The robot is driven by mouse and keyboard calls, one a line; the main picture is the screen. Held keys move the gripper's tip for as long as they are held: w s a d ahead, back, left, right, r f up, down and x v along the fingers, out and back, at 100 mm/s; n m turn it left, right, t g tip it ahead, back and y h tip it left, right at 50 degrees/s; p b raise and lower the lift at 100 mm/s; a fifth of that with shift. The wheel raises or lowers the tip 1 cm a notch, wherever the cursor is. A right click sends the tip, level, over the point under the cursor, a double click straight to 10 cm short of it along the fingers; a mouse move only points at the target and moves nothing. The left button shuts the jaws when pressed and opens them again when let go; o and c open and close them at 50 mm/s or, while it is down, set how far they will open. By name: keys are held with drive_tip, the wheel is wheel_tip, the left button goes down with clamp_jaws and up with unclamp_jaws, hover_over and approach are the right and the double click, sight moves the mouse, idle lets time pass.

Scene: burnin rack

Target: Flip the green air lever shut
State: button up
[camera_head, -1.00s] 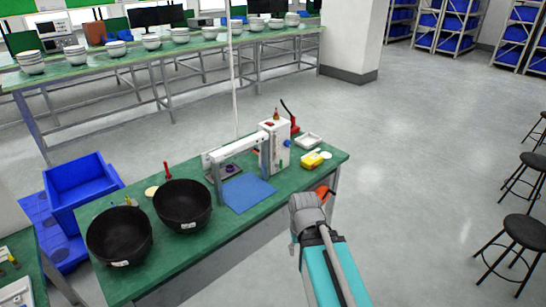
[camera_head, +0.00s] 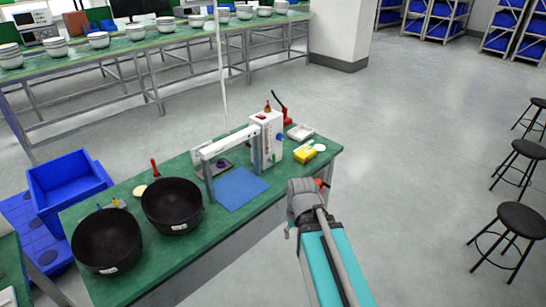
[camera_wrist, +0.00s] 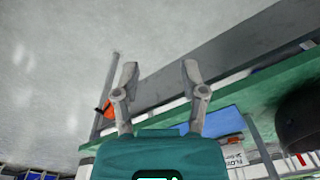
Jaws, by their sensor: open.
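A white bench machine (camera_head: 266,137) with an arched arm stands on the green table (camera_head: 240,213). A small green part (camera_head: 273,157) shows low on its front; it may be the green air lever, but it is too small to tell its position. My gripper (camera_wrist: 160,72) is open and empty in the wrist view, its two fingers apart beside the table's edge. In the head view my wrist covers the fingers, in front of the table's right end. The gripper is apart from the machine.
An orange part (camera_head: 322,184) is by the table's right end, near my wrist; it also shows in the wrist view (camera_wrist: 104,110). Floor at right is clear before stools (camera_head: 520,228).

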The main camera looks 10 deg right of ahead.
drive_tip(key=w+f+n+t+y+b, duration=0.1)
drive_tip(key=w+n+t+y+b, duration=0.3)
drive_tip(key=w, duration=1.3)
drive_tip(key=t+y+b, duration=0.1)
drive_tip(key=t+b, duration=0.3)
drive_tip(key=t, duration=0.4)
approach(274, 161)
wheel_tip(274, 161, up, 4)
drive_tip(key=s+d, duration=0.2)
drive_tip(key=shift+s+a, duration=0.1)
drive_tip(key=shift+s, duration=0.05)
drive_tip(key=b+x, duration=0.5)
drive_tip(key=x, duration=0.8)
drive_tip(key=shift+w+a+f, duration=0.2)
drive_tip(key=shift+w+a, duration=0.1)
clamp_jaws()
